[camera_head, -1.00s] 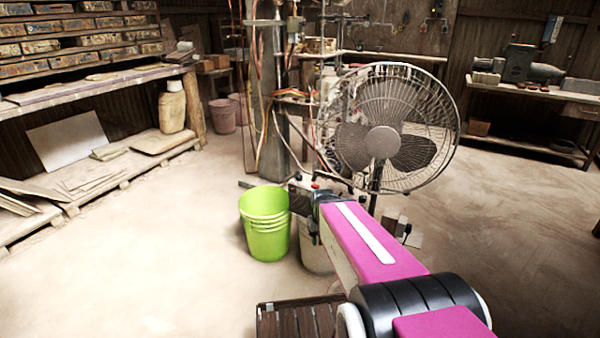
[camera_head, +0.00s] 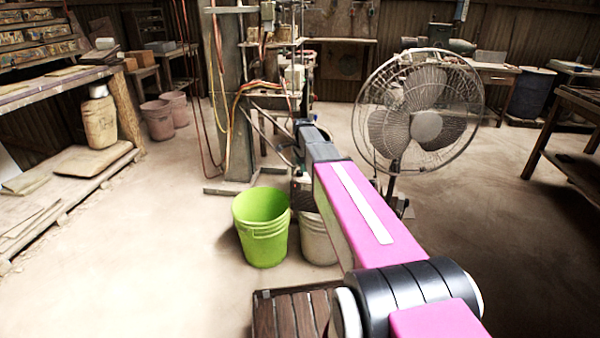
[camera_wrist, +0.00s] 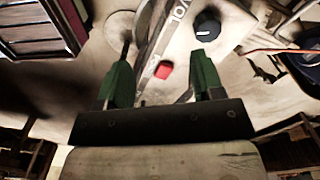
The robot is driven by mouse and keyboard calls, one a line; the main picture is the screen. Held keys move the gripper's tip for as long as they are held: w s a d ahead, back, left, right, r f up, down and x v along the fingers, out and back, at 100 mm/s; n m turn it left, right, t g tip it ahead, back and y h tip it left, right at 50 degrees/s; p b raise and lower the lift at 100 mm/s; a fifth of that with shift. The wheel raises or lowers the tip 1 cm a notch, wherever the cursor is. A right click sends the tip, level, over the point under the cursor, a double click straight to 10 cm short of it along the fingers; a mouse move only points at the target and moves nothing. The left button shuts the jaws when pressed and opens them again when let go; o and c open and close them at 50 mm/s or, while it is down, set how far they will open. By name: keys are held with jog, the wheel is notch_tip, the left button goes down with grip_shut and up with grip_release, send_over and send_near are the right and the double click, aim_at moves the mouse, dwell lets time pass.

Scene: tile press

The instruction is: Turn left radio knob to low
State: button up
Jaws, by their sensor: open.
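My gripper (camera_wrist: 160,75) shows in the wrist view with two green fingers spread apart and nothing between them. Beyond the fingers is a pale, dusty panel with a black round knob (camera_wrist: 207,25) above and to the right of the fingertips. A red button or switch (camera_wrist: 163,70) shows between the fingers, apart from them as far as I can tell. Partial lettering is on a strip beside it. I cannot tell whether this panel is the radio or which knob this is. In the head view my pink arm hides the gripper, and no radio can be made out.
A standing fan (camera_head: 425,125) is right of my arm. A green bucket (camera_head: 262,230) and a pale bucket (camera_head: 318,240) stand left of and beneath it. A slatted wooden box (camera_head: 290,312) is close in front. Cables hang by the post (camera_head: 230,100). Open floor lies left and right.

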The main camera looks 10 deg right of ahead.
aim_at(300, 173)
jog(key=w+r+m, duration=0.3)
jog(key=w, duration=0.3)
notch_tip(300, 173, down, 11)
jog(key=shift+w+r, duration=0.1)
jog(key=shift+r, duration=0.1)
jog(key=c, duration=0.9)
